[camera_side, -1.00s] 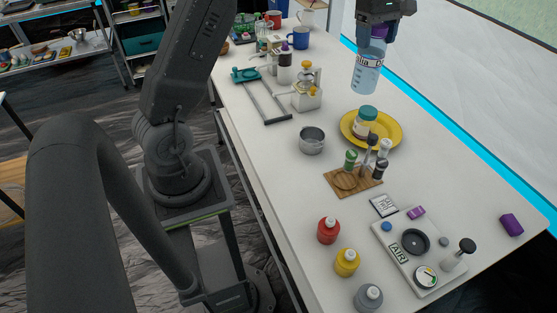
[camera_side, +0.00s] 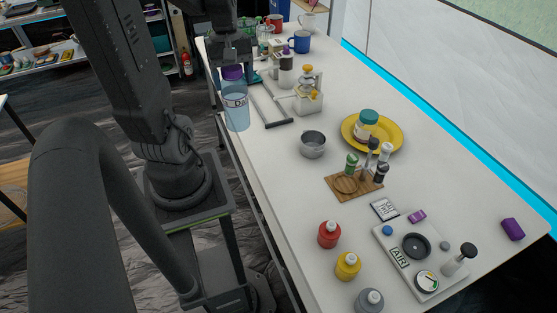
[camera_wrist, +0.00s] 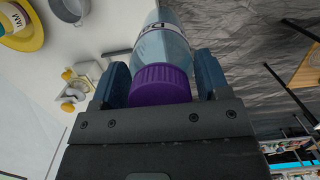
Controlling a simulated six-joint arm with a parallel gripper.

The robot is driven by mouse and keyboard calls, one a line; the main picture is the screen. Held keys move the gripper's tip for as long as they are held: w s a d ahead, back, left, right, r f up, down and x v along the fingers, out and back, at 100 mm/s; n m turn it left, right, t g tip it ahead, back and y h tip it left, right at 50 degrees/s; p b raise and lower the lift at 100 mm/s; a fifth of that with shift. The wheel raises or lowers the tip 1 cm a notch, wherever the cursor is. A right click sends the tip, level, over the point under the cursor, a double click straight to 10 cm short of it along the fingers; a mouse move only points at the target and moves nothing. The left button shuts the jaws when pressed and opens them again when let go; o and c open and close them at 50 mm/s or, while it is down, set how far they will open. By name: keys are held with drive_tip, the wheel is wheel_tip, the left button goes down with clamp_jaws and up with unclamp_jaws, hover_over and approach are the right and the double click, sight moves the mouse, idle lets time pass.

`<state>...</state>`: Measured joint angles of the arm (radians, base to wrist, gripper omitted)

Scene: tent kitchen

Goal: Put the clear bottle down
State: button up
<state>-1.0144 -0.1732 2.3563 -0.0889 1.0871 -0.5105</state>
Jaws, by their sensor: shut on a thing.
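The clear bottle (camera_side: 236,108) has a purple cap, bluish contents and a label with dark letters. It hangs upright below my gripper (camera_side: 231,66) in the side view, in front of the table's left edge. In the wrist view, my gripper (camera_wrist: 163,85) is shut on the purple cap (camera_wrist: 160,84), with a dark finger on each side. The bottle body (camera_wrist: 163,45) extends away beyond the cap. The picture does not show clearly whether the bottle is over the table or over the floor beside it.
The white table (camera_side: 270,180) has a bare strip along its near left edge. A teal-ended frame (camera_side: 271,108) and a metal pot (camera_side: 313,144) are nearby. A yellow plate (camera_side: 390,143) holds a jar (camera_side: 367,125). A wooden board (camera_side: 338,187) carries small bottles.

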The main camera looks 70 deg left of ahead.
drive_tip(key=w+d+f, duration=0.7)
drive_tip(key=w+f, duration=0.1)
drive_tip(key=f, duration=0.3)
drive_tip(key=shift+w+d, duration=0.25)
drive_tip(key=shift+d, duration=0.1)
drive_tip(key=shift+f, duration=0.15)
drive_tip(key=o, duration=1.2)
drive_tip(key=shift+f, duration=0.1)
drive_tip(key=shift+c, duration=0.2)
wheel_tip(320, 180, up, 12)
drive_tip(key=a, duration=0.2)
drive_tip(key=s+d+r+m+t+y, duration=0.1)
drive_tip(key=s+d+r+m+t, duration=0.1)
drive_tip(key=d+m, duration=0.5)
drive_tip(key=s+d+r+m+t, duration=0.3)
drive_tip(key=d+r+m, duration=0.2)
drive_tip(key=d+m, duration=0.3)
drive_tip(key=m, duration=0.3)
drive_tip(key=shift+s+d+r+t+y, duration=0.2)
drive_tip(key=shift+s+d+t+y, duration=0.1)
drive_tip(key=shift+s+y, duration=0.1)
